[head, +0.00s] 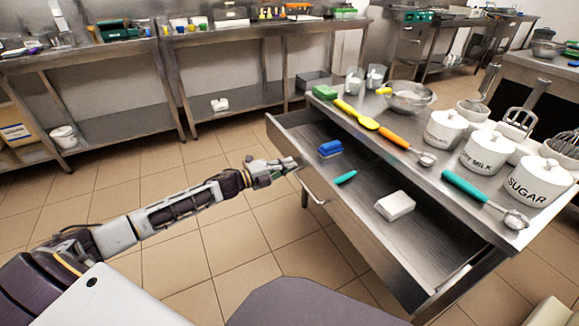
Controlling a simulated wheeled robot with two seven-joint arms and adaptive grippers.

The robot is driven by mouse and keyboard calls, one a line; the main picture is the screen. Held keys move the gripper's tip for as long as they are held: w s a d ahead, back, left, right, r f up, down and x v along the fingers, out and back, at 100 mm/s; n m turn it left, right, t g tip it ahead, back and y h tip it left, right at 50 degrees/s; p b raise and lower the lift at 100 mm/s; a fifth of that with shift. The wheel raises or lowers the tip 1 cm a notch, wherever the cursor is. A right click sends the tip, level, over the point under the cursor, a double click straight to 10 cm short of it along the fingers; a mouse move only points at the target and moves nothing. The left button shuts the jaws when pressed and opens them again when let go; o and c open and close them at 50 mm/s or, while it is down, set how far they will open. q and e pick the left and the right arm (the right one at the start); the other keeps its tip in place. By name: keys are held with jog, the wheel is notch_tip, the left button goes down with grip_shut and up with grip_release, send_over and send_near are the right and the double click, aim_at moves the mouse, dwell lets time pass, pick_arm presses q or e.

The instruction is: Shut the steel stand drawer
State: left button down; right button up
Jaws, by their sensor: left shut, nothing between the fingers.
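The steel stand drawer (331,193) is pulled out from under the steel stand top (393,163), toward the left. Inside it lie a blue sponge (330,149), a teal item (346,178) and a white block (395,206). A bar handle (313,192) shows on the drawer's front. My left gripper (291,162) is shut and empty at the drawer front's edge, beyond the handle. I cannot tell whether it touches the drawer. My right gripper is not in view.
On the stand top are labelled white jars (447,130), a metal bowl (411,97), a yellow spoon (356,113), an orange-handled scoop (405,145) and a teal-handled scoop (484,198). Steel shelving (130,126) lines the back wall. The tiled floor (215,237) left of the drawer is clear.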

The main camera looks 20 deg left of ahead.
aim_at(341, 156)
pick_arm(q)
jog(key=shift+w+d, duration=0.2)
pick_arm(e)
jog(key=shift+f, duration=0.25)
pick_arm(q)
jog(key=shift+w+d, duration=0.1)
jog(key=shift+w, duration=0.05)
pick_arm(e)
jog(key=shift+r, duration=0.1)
pick_arm(q)
jog(key=shift+w+d, duration=0.55)
jog(key=shift+w, duration=0.15)
jog(key=x, duration=0.7)
jog(key=shift+w+d+r+p, duration=0.1)
jog(key=shift+p, duration=0.25)
jog(key=b+x, duration=0.1)
jog(key=x, duration=1.1)
jog(key=shift+w+d, duration=0.45)
jog(key=shift+w, duration=0.1)
jog(key=shift+r, duration=0.1)
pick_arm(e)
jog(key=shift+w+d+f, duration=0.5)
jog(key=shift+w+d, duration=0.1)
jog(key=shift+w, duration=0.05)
